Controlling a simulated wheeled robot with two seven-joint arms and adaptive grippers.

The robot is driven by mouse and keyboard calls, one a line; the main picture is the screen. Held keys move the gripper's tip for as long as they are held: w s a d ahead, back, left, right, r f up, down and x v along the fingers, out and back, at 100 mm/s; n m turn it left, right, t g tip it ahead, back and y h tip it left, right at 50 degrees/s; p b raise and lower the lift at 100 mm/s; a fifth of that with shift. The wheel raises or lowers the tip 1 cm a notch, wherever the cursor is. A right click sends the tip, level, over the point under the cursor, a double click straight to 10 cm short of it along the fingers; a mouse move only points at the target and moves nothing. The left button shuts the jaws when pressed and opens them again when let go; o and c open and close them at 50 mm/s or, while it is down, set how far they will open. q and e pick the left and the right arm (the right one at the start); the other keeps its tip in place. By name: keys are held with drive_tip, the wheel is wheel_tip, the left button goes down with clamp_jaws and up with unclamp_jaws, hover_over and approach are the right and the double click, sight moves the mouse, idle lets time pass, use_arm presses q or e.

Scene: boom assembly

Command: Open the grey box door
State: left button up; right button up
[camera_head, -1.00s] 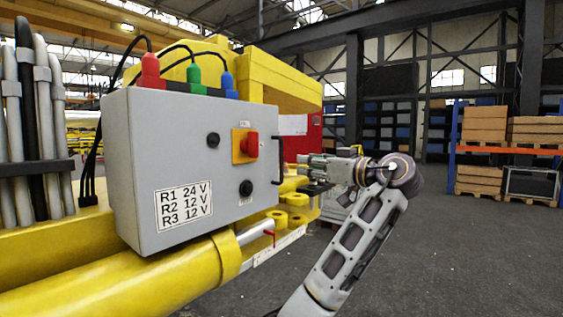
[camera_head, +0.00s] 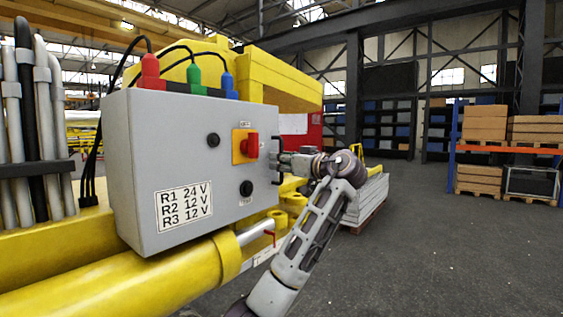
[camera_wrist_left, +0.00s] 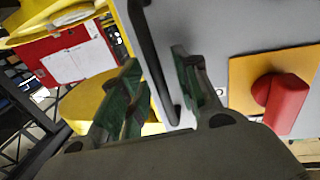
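The grey box (camera_head: 165,120) is mounted on the yellow machine, and its door looks shut flush. The door front carries a red knob (camera_head: 250,146) on a yellow plate, two black knobs and a label. A black bar handle (camera_head: 279,175) is at the door's right edge. My left gripper (camera_head: 284,161) is at this handle. In the left wrist view, the handle (camera_wrist_left: 151,50) runs between the two open fingers (camera_wrist_left: 160,95), with visible gaps on both sides. The red knob (camera_wrist_left: 284,100) is right of the fingers. My right gripper is not in view.
Red, green and blue plugs (camera_head: 195,75) with cables stand on top of the box. A yellow cylinder (camera_head: 130,280) runs below it. A red panel with a white sheet (camera_head: 293,124) is behind. The floor (camera_head: 450,250) to the right is clear.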

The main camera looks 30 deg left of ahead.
use_arm(q)
drive_tip(key=shift+a, duration=0.15)
clamp_jaws()
idle(0.5)
